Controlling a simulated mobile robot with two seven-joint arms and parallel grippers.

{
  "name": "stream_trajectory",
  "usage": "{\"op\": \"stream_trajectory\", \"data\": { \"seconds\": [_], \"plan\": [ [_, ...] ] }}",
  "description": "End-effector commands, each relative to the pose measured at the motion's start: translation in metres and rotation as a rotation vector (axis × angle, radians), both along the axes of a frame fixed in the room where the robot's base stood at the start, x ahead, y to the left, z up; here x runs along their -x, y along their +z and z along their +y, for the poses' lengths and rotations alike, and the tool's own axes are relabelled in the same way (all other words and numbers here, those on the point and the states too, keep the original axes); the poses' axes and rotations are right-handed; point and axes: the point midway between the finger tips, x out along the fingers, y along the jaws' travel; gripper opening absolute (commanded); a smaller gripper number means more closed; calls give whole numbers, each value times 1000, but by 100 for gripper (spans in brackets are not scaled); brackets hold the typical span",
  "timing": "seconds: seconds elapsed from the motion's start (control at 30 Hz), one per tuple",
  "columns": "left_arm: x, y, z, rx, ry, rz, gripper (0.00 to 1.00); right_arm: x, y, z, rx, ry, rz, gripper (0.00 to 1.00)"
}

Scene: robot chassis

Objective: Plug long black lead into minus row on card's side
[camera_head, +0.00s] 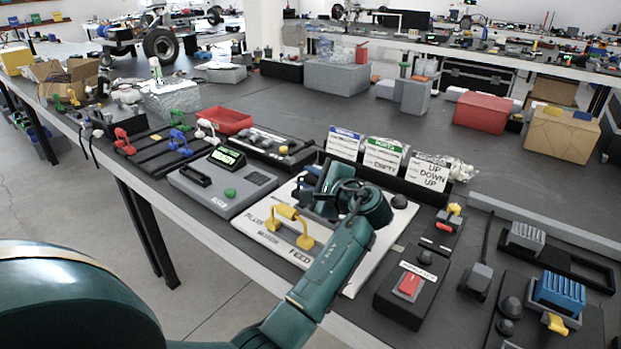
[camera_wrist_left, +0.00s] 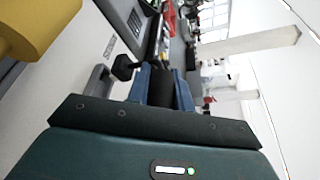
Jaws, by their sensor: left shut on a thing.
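My left gripper (camera_head: 322,190) is over the back part of the white board (camera_head: 262,240), which is marked PLUS, MOTOR and FEED. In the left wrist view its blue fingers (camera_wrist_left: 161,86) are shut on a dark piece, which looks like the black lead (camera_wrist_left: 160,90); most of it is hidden. I cannot tell whether it touches the board. The minus row is hidden behind my arm and gripper. A yellow lead (camera_head: 288,214) bridges the board's front left and also shows in the left wrist view (camera_wrist_left: 38,30). The PORTS card (camera_head: 383,158) stands behind; its small writing is unclear.
A grey device with a green display (camera_head: 222,185) sits left of the board. A rack of coloured leads (camera_head: 152,150) lies farther left. A red rocker switch box (camera_head: 410,285) is close on the right. Two more cards (camera_head: 344,144) (camera_head: 430,174) flank the PORTS card.

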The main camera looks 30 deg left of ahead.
Motion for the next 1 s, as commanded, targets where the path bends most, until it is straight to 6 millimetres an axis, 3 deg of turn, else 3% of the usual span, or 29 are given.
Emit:
{"op": "stream_trajectory", "data": {
  "seconds": [1.0],
  "plan": [
    [0,0,0,-1,-1,0,0,2,6,2,-1,4,9,47]
  ]
}}
